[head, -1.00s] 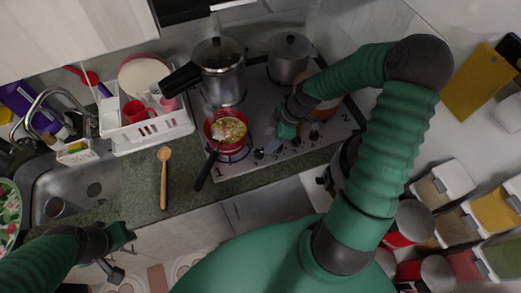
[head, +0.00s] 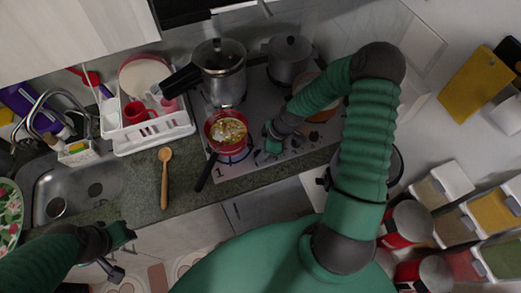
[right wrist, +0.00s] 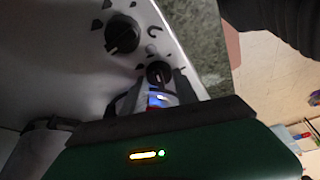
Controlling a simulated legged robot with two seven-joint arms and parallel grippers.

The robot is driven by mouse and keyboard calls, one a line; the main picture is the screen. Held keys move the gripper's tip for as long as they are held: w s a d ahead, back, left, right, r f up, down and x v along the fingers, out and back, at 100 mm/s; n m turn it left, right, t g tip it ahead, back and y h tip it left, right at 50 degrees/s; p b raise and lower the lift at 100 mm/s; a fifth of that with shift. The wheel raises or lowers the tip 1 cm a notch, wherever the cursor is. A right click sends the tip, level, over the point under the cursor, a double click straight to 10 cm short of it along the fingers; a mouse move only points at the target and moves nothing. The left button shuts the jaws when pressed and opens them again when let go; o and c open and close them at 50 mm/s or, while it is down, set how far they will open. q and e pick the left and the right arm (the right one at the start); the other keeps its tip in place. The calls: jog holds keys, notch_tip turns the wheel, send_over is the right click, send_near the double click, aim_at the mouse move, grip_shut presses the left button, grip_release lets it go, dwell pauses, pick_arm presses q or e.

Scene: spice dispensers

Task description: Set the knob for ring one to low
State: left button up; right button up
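The stove (head: 240,172) has a row of dark knobs along its front edge, with a "1" printed at its left corner. My right gripper (head: 268,143) is low over the left part of this row and hides some of it. In the right wrist view, its fingers are apart, with a small dark knob (right wrist: 158,72) just beyond and between the tips; contact cannot be told. Another dark knob (right wrist: 122,33) with dial marks is farther up. My left gripper (head: 120,254) is open and empty, in front of the counter at lower left.
A red pan (head: 212,133) of food sits on the front left burner, its black handle over the front edge. A pressure cooker (head: 222,80) and a lidded pot (head: 289,60) stand behind. A wooden spoon (head: 164,180) lies on the counter. A white dish rack (head: 150,140) stands left.

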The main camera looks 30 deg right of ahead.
grip_shut()
jog(key=shift+w+m, duration=0.1)
jog(key=shift+m, duration=0.2)
jog(key=m+t+h, duration=0.1)
jog(key=m, duration=0.2)
jog(key=shift+r, duration=0.1)
jog(key=shift+a+m+t+h+b, duration=0.1)
jog(key=shift+m+t+h+b, duration=0.2)
jog(key=shift+m, duration=0.75)
jog(key=shift+m+t+h+b, duration=0.15)
jog(key=shift+m+h, duration=0.25)
jog(key=shift+m, duration=0.65)
jog(key=o, duration=0.8)
grip_release()
jog(key=shift+o, duration=0.2)
